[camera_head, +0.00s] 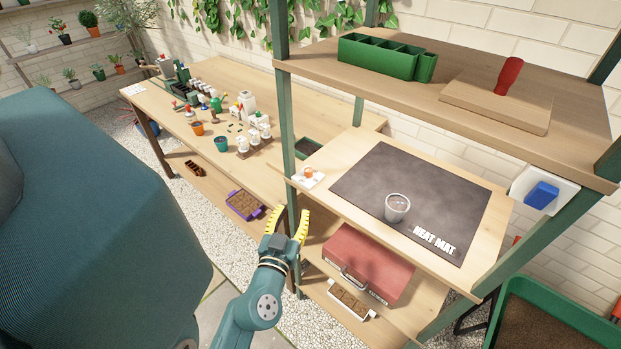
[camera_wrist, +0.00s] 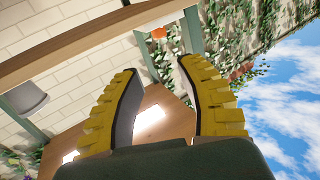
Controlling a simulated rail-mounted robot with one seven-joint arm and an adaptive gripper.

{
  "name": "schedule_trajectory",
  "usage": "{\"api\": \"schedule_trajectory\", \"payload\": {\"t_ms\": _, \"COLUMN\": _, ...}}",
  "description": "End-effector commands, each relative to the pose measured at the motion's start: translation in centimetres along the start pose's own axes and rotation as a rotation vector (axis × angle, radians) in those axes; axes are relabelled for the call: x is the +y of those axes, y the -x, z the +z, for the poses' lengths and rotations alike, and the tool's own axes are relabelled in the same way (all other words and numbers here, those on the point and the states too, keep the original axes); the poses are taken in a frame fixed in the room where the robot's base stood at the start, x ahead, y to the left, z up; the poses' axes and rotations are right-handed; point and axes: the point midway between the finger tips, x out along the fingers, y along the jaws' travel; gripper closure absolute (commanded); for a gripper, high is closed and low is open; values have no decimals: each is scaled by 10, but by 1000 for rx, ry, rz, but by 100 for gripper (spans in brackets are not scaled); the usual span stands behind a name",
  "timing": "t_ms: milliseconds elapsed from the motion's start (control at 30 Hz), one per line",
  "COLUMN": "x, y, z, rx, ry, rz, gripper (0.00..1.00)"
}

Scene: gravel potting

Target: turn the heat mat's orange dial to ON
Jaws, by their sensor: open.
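The orange dial (camera_head: 308,172) sits on a small white plate (camera_head: 311,180) at the left front corner of the middle shelf. The dark heat mat (camera_head: 365,185) lies on that shelf to the right of the dial. My gripper (camera_head: 290,213) is open and empty, with its yellow fingers pointing up, in front of the shelf's left end and apart from the dial. In the wrist view the yellow fingers (camera_wrist: 158,68) are spread wide. A small orange shape (camera_wrist: 158,32) shows beyond them, perhaps the dial. I cannot read the dial's setting.
A grey pot (camera_head: 397,208) stands on the mat. A green post (camera_head: 288,150) rises beside the dial. A red toolbox (camera_head: 368,262) is below. A cluttered bench (camera_head: 190,90) stands left.

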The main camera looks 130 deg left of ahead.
Motion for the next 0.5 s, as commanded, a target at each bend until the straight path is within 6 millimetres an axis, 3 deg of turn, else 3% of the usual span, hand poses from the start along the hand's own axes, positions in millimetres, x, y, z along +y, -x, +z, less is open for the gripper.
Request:
{"api": "schedule_trajectory", "payload": {"t_ms": 67, "x": 0, "y": -18, "z": -9, "rx": 4, "ry": 1, "rz": 0, "gripper": 62}}
{"api": "schedule_trajectory", "payload": {"t_ms": 500, "x": 1, "y": -122, "z": -5, "rx": 3, "ry": 1, "rz": 2, "gripper": 62}}
